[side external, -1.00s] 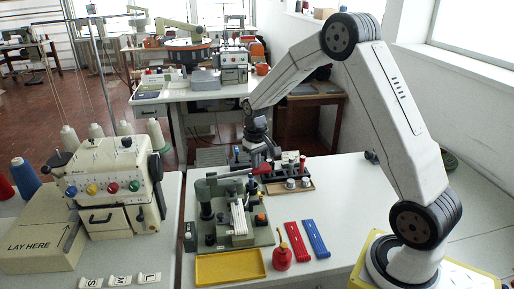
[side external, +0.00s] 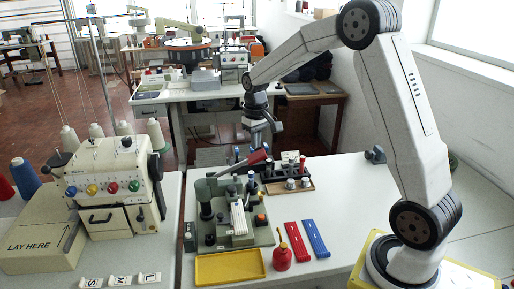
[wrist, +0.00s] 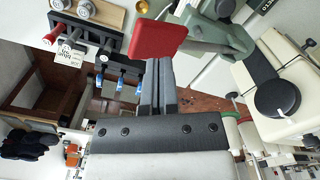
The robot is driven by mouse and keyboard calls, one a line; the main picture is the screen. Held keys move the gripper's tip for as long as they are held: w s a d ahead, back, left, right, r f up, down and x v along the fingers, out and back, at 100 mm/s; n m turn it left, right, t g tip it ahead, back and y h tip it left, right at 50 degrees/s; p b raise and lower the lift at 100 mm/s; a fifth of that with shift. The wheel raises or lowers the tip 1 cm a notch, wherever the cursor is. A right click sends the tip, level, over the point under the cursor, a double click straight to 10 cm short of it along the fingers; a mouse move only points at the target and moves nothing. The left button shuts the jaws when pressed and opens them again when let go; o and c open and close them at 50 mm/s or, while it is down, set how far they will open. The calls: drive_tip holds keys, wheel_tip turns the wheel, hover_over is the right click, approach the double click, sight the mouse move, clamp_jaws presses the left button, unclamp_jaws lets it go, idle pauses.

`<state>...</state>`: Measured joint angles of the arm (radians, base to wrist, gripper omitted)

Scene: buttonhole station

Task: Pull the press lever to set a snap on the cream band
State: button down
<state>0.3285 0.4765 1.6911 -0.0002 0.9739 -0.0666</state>
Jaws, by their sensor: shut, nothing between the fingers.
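The press (side external: 228,222) stands on the white table, with its lever's red handle (side external: 259,157) up at the back. The red handle also shows in the wrist view (wrist: 158,38), just beyond my fingertips and partly overlapping them. A pale band (side external: 238,217), which looks like the cream one, lies on the press bed; its snap spot is too small to make out. My gripper (side external: 264,145) is shut and empty, just above the red handle. In the wrist view its fingers (wrist: 159,66) are together. I cannot tell whether they touch the handle.
A rack of small parts (side external: 289,178) stands behind the press on the right. A yellow tray (side external: 229,267), a red oil can (side external: 282,256), a red band (side external: 299,240) and a blue band (side external: 315,238) lie in front. A cream machine (side external: 115,185) stands left. The table's right side is clear.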

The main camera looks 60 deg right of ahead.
drive_tip(key=shift+r, duration=1.75)
drive_tip(key=shift+s+a+f, duration=0.25)
drive_tip(key=shift+s+a, duration=0.05)
drive_tip(key=shift+a, duration=0.25)
drive_tip(key=s+a+f+n+t, duration=0.1)
drive_tip(key=s+a+f, duration=0.3)
drive_tip(key=s+a, duration=0.3)
drive_tip(key=s+a+f+n+t, duration=0.1)
drive_tip(key=s+a+f+n, duration=0.1)
drive_tip(key=s+a+f, duration=0.2)
drive_tip(key=s+a, duration=0.3)
drive_tip(key=s, duration=0.2)
drive_tip(key=shift+t, duration=0.3)
